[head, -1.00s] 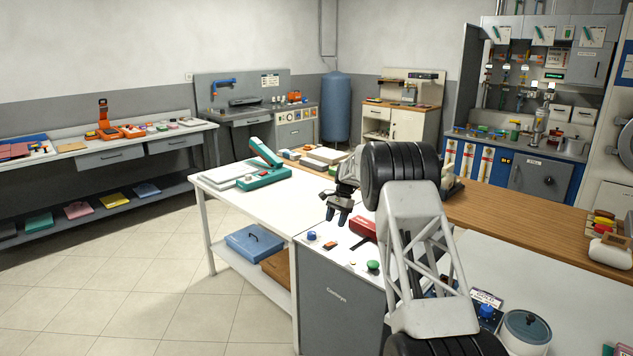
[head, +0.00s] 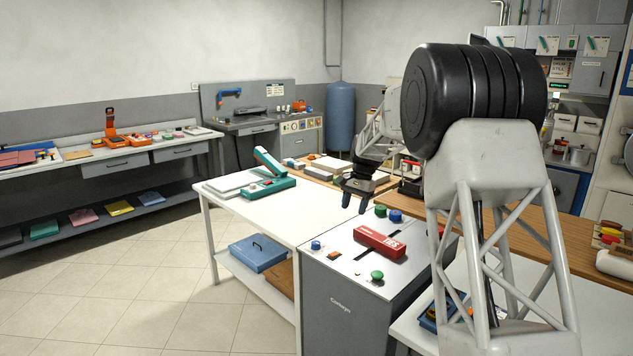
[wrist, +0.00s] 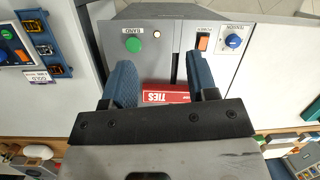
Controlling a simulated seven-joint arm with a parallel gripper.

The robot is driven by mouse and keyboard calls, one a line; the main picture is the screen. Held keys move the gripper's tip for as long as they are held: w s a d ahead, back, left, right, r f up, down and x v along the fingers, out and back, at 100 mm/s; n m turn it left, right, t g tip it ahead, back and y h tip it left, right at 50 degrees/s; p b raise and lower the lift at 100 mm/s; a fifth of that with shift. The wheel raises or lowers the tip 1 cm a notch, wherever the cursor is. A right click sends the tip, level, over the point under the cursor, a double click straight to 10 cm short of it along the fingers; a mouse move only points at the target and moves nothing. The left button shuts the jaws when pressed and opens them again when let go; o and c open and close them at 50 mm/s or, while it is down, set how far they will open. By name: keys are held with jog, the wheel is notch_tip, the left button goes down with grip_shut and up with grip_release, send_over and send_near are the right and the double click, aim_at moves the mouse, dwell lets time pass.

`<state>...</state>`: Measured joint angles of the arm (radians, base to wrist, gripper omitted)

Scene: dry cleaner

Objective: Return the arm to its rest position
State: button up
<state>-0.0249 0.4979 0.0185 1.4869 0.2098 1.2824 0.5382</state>
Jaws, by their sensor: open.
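My gripper (head: 357,193) is open and empty in the head view, hanging above the back of the grey cabinet with buttons. In the wrist view its two blue fingers (wrist: 165,85) are spread apart. A red box marked TIES (head: 380,241) lies on the cabinet top, below and to the right of my gripper. In the wrist view the red box (wrist: 165,97) shows partly between the fingers, with its lower part hidden by the gripper body. My arm covers much of the right side of the head view.
The cabinet top (head: 335,262) carries a green button (head: 377,276), blue knobs and a slot. A white table (head: 250,218) with a teal stapler-like press (head: 270,175) stands to the left. A wooden counter (head: 560,240) runs behind my arm. The floor at left is clear.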

jog(key=s+d+r+n+t, duration=0.1)
jog(key=s+r, duration=0.3)
jog(key=s, duration=0.7)
jog(key=s+d+r+n+h, duration=0.15)
jog(key=s+r, duration=0.25)
jog(key=s, duration=0.6)
jog(key=s+d+r+n+t, duration=0.1)
jog(key=s+r, duration=0.3)
jog(key=s, duration=0.7)
jog(key=s+d+f+n, duration=0.1)
jog(key=s+f, duration=0.1)
jog(key=s, duration=0.8)
jog(key=s+d+f+n+t, duration=0.1)
jog(key=s+f, duration=0.2)
jog(key=s, duration=0.8)
jog(key=s+f+n+t, duration=0.1)
jog(key=s+f, duration=0.2)
jog(key=s, duration=0.7)
jog(key=shift+s+d+h, duration=0.4)
jog(key=shift+h, duration=0.05)
jog(key=shift+f, duration=0.1)
